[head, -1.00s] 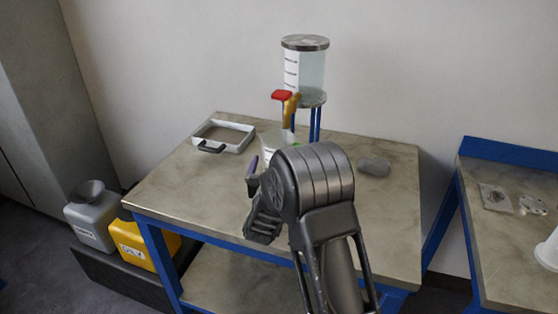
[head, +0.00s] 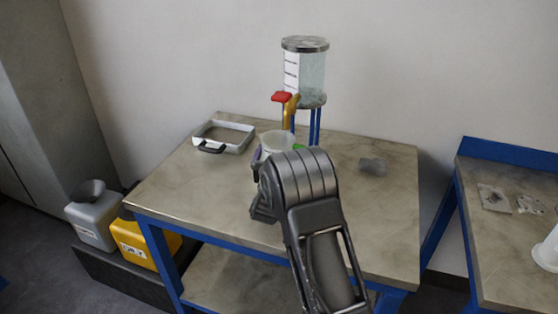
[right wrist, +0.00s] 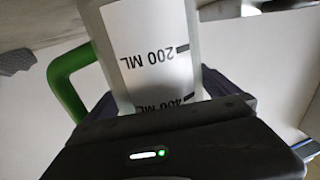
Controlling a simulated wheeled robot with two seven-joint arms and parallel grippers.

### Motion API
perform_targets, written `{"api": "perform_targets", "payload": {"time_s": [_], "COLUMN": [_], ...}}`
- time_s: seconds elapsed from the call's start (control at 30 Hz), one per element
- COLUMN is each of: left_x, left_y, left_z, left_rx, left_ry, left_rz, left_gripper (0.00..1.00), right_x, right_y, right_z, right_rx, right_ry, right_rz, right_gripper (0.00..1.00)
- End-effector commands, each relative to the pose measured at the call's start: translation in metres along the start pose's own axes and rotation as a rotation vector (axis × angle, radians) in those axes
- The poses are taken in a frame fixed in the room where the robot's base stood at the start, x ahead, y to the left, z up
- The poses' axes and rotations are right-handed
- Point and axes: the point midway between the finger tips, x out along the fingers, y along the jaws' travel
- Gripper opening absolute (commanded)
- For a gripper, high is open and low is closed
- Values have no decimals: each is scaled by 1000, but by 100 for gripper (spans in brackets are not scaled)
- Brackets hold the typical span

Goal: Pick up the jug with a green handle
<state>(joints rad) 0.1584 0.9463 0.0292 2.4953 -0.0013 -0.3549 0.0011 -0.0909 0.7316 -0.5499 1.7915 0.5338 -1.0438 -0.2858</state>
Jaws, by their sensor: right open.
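The jug (head: 279,140) is a pale, translucent vessel standing on the main table, below the red and yellow tap. Its green handle (head: 299,147) shows on its right side in the head view; my right arm hides its lower part. In the right wrist view the jug (right wrist: 150,50) is close in front of the gripper, its white label reading 200 ML and 400 ML, with the green handle (right wrist: 65,75) at left. My right gripper (right wrist: 165,97) is open, with dark fingers on both sides of the jug. Contact cannot be told. My left gripper is out of view.
A clear tank (head: 304,72) with the tap (head: 287,102) stands on a blue-legged stand behind the jug. A white tray (head: 224,137) with a black handle lies to the left, a grey lump (head: 373,167) to the right.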

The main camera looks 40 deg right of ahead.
Motion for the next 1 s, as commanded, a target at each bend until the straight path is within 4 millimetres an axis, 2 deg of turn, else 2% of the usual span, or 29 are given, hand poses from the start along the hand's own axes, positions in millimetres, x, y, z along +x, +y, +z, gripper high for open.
{"api": "perform_targets", "payload": {"time_s": [0.47, 1.0], "left_x": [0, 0], "left_y": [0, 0], "left_z": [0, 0], "left_rx": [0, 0], "left_ry": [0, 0], "left_rz": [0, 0], "left_gripper": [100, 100], "right_x": [-1, -1], "right_y": [0, 0], "right_z": [0, 0], "right_rx": [0, 0], "right_ry": [-1, -1], "right_rz": [0, 0], "right_gripper": [100, 57]}}
